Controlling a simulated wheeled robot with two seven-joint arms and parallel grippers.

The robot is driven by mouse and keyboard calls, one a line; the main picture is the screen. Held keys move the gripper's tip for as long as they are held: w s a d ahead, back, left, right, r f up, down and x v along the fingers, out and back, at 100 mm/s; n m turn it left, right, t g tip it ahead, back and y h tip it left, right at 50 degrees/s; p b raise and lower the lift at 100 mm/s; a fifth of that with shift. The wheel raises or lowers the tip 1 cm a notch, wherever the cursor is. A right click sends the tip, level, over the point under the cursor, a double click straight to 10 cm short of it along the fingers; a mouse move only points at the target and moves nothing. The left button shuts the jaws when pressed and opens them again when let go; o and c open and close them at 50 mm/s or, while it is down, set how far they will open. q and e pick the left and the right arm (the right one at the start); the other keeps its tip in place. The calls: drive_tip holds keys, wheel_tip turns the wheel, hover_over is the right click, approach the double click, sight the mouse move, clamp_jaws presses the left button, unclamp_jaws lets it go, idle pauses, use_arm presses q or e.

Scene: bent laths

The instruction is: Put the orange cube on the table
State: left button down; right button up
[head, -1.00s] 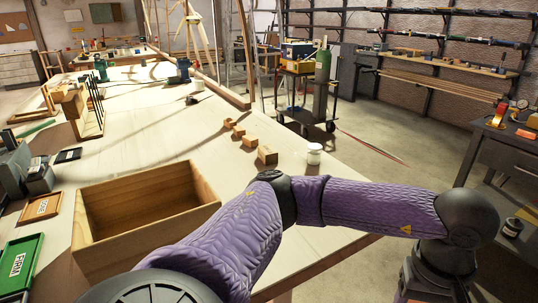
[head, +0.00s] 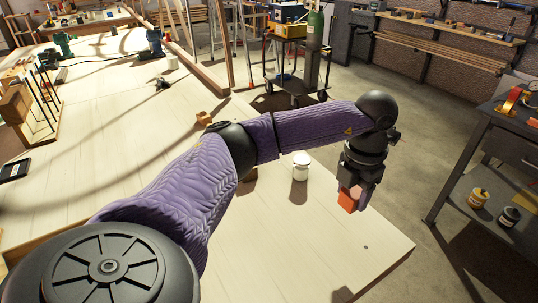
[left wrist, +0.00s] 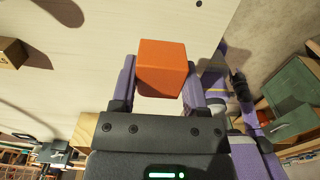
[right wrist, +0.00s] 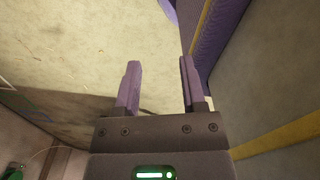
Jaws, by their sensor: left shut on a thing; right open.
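My left gripper (head: 354,186) is shut on the orange cube (head: 348,201), which shows below its fingers near the table's right edge. In the left wrist view the cube (left wrist: 162,66) sits between the two fingers (left wrist: 160,84), with the pale table behind it. The pale wooden table (head: 320,235) fills the lower middle of the head view. I cannot tell exactly how high the cube is above it. My right gripper (right wrist: 158,70) is open and empty in the right wrist view; it is not seen in the head view.
A white jar (head: 300,166) stands on the table left of the cube. A wooden block (head: 204,117) lies farther back, and another is mostly hidden behind my arm. The table's front right corner is clear. A dark workbench (head: 480,170) stands across the floor gap.

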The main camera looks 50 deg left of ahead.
sight(341, 236)
use_arm(q)
wheel_tip(341, 236, down, 10)
drive_tip(key=b, duration=0.2)
drive_tip(key=shift+s+d+b, duration=0.1)
drive_tip(key=shift+s+b, duration=0.05)
drive_tip(key=shift+b, duration=0.15)
use_arm(e)
drive_tip(key=shift+s+d+f, duration=0.95)
drive_tip(key=shift+d+f, duration=0.15)
drive_tip(key=shift+f, duration=0.15)
drive_tip(key=shift+g, duration=0.3)
use_arm(q)
drive_tip(key=shift+c, duration=0.5)
unclamp_jaws()
use_arm(e)
drive_tip(key=shift+a, duration=0.15)
use_arm(q)
drive_tip(key=shift+r, duration=0.2)
wheel_tip(341, 236, up, 12)
drive_tip(key=p, duration=0.3)
use_arm(e)
drive_tip(key=r, duration=0.1)
drive_tip(key=w+a+r, duration=0.1)
drive_tip(key=a+r, duration=0.1)
drive_tip(key=shift+w, duration=0.35)
